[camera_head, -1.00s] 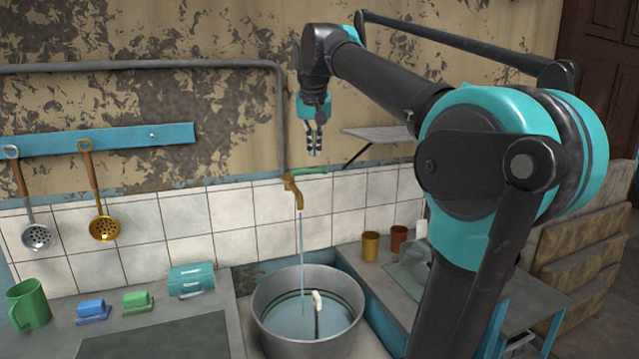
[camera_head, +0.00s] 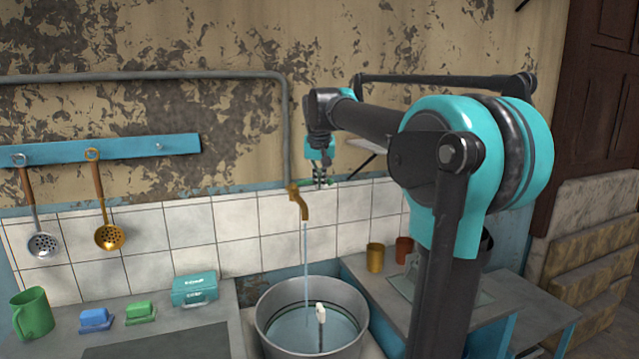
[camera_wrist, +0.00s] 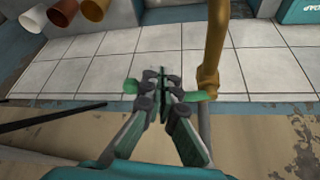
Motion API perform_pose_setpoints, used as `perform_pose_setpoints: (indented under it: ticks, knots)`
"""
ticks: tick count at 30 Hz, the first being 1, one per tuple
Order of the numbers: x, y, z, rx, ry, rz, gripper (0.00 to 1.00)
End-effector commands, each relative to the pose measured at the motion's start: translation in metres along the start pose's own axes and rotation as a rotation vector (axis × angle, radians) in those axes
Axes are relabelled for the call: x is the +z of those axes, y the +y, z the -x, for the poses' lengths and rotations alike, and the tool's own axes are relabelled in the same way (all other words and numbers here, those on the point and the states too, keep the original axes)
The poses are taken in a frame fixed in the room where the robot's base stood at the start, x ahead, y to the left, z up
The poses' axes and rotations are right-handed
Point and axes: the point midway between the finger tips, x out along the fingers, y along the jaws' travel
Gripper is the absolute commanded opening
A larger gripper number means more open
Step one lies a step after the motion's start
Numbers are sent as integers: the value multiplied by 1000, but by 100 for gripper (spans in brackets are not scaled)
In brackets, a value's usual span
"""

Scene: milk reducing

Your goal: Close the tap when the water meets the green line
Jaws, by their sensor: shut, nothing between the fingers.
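The brass tap (camera_head: 299,203) on the tiled wall lets a thin stream of water (camera_head: 306,262) fall into a metal pot (camera_head: 265,325). Water (camera_head: 300,330) stands in the pot; a dark greenish line runs around the inner wall, but its exact gap to the water is hard to tell. A white-topped upright piece (camera_head: 320,312) stands in the pot. My gripper (camera_head: 320,182) is shut and empty, just right of the tap top. In the wrist view my fingers (camera_wrist: 160,82) cross in front of the tap's green handle (camera_wrist: 131,88), beside the tap body (camera_wrist: 213,60); contact is unclear.
A grey pipe (camera_head: 286,130) runs up the wall behind the tap. A shelf (camera_head: 366,146) sticks out right of my gripper. Two cups (camera_head: 375,257) stand right of the pot. A teal box (camera_head: 195,289) and green mug (camera_head: 33,313) stand left.

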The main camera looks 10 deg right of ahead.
Motion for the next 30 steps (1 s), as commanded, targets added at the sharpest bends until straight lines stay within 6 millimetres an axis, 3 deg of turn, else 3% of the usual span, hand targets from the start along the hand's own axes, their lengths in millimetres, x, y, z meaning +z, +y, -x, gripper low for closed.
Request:
perform_pose_setpoints:
  ticks: [16, 24, 30]
  knots:
    - [-9, 1, -3, 0, 0, 0, 0]
    - [-34, 7, -15, 1, 0, -1, 0]
    - [-36, 7, -16, 0, 1, 0, 0]
